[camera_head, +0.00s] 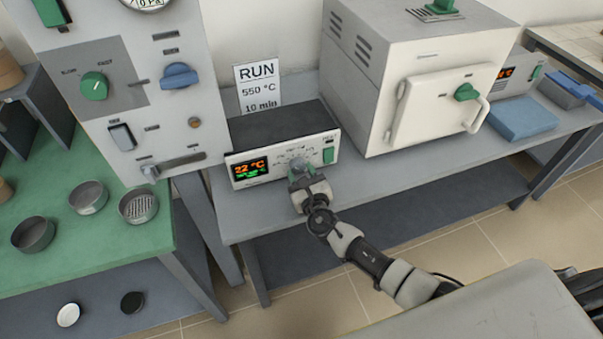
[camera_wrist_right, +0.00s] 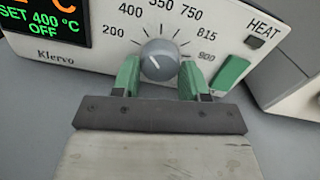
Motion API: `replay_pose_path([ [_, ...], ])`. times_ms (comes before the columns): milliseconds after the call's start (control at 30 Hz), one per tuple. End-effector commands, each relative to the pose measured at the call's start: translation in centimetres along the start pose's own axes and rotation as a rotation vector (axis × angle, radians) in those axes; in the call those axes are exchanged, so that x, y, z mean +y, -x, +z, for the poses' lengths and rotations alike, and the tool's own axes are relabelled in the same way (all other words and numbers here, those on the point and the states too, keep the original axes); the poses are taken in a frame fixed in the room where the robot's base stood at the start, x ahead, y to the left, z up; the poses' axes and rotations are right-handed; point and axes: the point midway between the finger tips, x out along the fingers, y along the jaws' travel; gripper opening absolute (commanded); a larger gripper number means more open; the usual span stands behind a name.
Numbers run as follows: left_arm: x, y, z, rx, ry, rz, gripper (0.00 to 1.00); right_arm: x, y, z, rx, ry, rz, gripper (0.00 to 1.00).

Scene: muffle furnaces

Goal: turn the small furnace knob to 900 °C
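The grey furnace knob (camera_wrist_right: 160,60) is on the front panel of a low white control unit, among marks from 200 to 900. Its white pointer line leans up and left, toward the 400 side. The display (camera_wrist_right: 42,22) reads SET 400 °C and OFF; in the head view the display (camera_head: 249,169) shows 22 °C. My right gripper (camera_wrist_right: 159,78) is open, with one green finger on each side of the knob's lower part. Whether the fingers touch it cannot be told. In the head view my right gripper (camera_head: 299,172) partly covers the knob. My left gripper is not in view.
A green HEAT switch (camera_wrist_right: 230,74) sits close to the right finger. A large white furnace (camera_head: 425,75) stands to the right. A tall grey panel (camera_head: 130,85) is at left. A sign (camera_head: 258,86) reads RUN 550 °C 10 min.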

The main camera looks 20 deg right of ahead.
Motion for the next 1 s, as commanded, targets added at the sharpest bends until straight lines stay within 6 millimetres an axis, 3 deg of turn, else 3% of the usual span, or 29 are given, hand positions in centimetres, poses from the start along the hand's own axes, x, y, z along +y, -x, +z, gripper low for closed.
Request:
replay_pose_path([
  [33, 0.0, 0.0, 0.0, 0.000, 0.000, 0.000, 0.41, 0.0, 0.0, 0.0, 0.000, 0.000, 0.000, 0.30],
  [100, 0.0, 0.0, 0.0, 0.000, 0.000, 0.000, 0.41, 0.0, 0.0, 0.0, 0.000, 0.000, 0.000, 0.20],
  [467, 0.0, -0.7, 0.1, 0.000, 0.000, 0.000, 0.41, 0.0, 0.0, -0.2, 0.000, -0.064, 0.000, 0.20],
  [1000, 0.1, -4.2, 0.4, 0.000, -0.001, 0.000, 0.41, 0.2, 0.0, -0.3, -0.001, -0.510, 0.000, 0.20],
])
